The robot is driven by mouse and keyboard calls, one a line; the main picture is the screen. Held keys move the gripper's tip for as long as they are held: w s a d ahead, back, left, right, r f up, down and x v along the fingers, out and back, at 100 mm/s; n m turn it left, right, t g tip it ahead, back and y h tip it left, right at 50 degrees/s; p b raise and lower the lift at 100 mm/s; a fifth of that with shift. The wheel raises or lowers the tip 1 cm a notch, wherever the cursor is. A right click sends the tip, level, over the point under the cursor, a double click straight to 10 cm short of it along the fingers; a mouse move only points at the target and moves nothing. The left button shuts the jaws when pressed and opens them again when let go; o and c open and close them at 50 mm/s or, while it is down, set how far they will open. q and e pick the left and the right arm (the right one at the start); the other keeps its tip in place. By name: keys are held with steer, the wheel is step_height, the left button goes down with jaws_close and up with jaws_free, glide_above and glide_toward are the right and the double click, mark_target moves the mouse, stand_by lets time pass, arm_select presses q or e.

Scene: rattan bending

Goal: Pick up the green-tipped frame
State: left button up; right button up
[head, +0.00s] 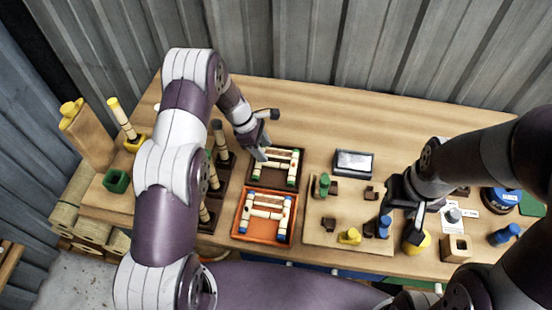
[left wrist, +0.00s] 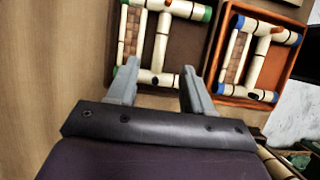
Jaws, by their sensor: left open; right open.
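The green-tipped frame (head: 281,161), cream rattan bars with green ends and a woven panel, lies in a dark brown tray (head: 279,184). My left gripper (head: 262,148) is open over its left side in the head view and hides part of it. In the left wrist view the fingers of the left gripper (left wrist: 160,66) are spread, with a bar of the green-tipped frame (left wrist: 160,42) showing between their tips. I cannot tell whether they touch it. My right gripper (head: 404,222) is open and empty above the right part of the table, near the peg board.
An orange tray (head: 238,228) with a blue-tipped frame (head: 267,213) sits just in front of the brown tray. A wooden board (head: 318,236) with colored pieces lies right of it. Upright rattan poles stand left. The back of the table (head: 330,110) is clear.

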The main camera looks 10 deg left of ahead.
mark_target(272, 163)
arm_select(q)
steer(key=p+x, duration=0.2)
steer(key=x, duration=0.4)
steer(key=shift+f+p, duration=0.2)
steer(key=shift+p, duration=0.2)
steer(key=shift+f, duration=0.2)
steer(key=shift+c, duration=0.3)
jaws_close()
